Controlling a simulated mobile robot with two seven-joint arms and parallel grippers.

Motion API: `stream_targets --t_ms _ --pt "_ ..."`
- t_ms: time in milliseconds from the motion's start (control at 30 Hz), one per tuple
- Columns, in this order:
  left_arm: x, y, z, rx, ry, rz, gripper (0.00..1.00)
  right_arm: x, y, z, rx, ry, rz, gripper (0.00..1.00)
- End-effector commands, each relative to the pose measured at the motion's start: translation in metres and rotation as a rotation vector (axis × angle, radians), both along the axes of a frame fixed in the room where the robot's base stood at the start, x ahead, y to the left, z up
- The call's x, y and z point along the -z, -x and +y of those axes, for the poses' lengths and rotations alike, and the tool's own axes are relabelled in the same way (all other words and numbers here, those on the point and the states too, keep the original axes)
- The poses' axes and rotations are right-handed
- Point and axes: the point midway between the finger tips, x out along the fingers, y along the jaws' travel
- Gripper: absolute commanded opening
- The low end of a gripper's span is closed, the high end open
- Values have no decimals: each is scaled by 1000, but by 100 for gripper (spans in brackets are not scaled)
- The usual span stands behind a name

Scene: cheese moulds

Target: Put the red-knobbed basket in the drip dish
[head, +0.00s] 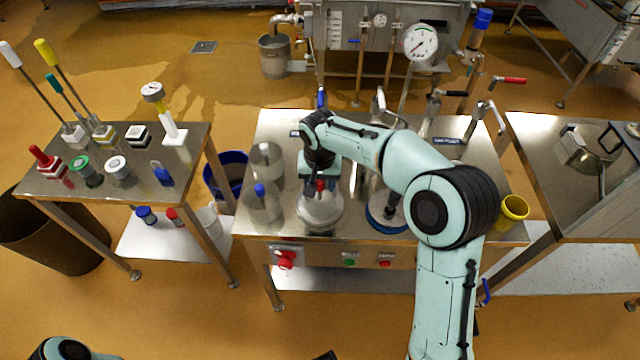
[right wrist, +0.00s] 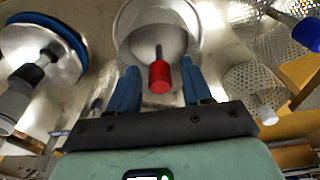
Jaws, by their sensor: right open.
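The red-knobbed basket (right wrist: 150,42) shows in the right wrist view as a grey round body with a thin stem and a red knob (right wrist: 159,77). It appears to sit within the round pale drip dish (right wrist: 121,30), whose rim shows around it. In the head view the dish (head: 320,218) is near the front of the middle table, under my right gripper (head: 320,184). My right gripper (right wrist: 160,80) is open, its blue fingers on either side of the knob with gaps visible. My left gripper is out of view; only part of my left arm shows at bottom left.
A blue-knobbed perforated basket (head: 262,207) and another perforated basket (head: 266,160) stand left of the dish. A blue-rimmed round piece (head: 377,219) stands close on the right. Behind are taps and a gauge (head: 421,42). A yellow cup (head: 513,211) is at the right edge.

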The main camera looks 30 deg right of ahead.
Motion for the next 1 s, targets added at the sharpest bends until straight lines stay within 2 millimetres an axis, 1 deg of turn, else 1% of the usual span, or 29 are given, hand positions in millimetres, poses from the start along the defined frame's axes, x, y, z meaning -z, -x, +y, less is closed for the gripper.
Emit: stream_targets --t_ms 33,300,400,500,667,1000 --pt "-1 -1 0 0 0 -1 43 -12 0 1 0 0 -5 49" --pt "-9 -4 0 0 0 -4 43 -71 6 5 -1 -1 -5 49" --pt "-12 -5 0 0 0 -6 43 -87 8 6 -1 -1 -3 49" --pt "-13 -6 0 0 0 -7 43 -99 10 7 -1 -1 -2 49" --pt "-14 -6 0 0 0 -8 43 -106 11 7 -1 -1 0 49" --pt "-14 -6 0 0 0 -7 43 -106 11 7 -1 -1 0 49"
